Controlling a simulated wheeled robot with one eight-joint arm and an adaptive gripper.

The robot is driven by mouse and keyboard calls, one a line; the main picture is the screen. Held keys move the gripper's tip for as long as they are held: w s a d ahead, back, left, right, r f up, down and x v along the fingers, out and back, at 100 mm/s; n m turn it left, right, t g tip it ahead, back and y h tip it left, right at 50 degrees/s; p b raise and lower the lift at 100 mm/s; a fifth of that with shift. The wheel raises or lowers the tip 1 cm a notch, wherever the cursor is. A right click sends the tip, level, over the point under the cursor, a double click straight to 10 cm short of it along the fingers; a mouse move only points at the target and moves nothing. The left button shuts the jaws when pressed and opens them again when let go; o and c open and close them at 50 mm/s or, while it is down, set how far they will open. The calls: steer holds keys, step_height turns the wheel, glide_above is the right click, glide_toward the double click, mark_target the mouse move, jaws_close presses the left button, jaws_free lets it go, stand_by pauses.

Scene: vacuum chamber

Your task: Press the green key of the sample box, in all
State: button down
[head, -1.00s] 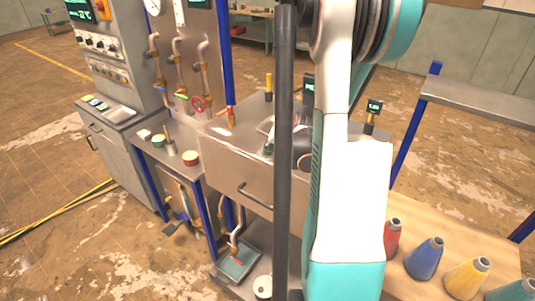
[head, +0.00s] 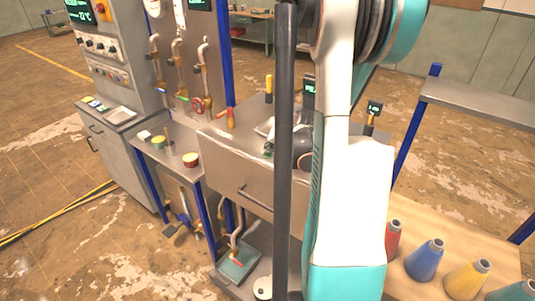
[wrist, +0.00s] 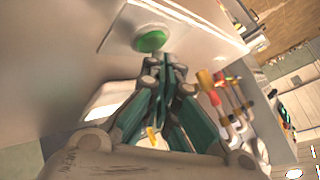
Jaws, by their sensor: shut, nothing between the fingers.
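The green key (wrist: 151,40) is a round green button on a pale plate (wrist: 122,28) set in a grey metal face, which I take to be the sample box. It shows at the upper middle of the wrist view. My gripper (wrist: 164,62) is shut and empty, with its fingertips just below and right of the key in the picture. I cannot tell whether they touch it. In the head view my arm hides most of my gripper, and I cannot make out the key there.
A grey metal box-like bench (head: 245,165) with a handle stands beside my arm. Pipes with valves (head: 195,75) and a control cabinet (head: 105,60) stand left. Coloured cones, including a blue one (head: 424,259), stand on a wooden top at right. The floor at left is largely clear.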

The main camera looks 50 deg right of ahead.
steer(key=shift+r, duration=0.25)
steer(key=shift+r+p, duration=1.6)
steer(key=shift+r, duration=0.95)
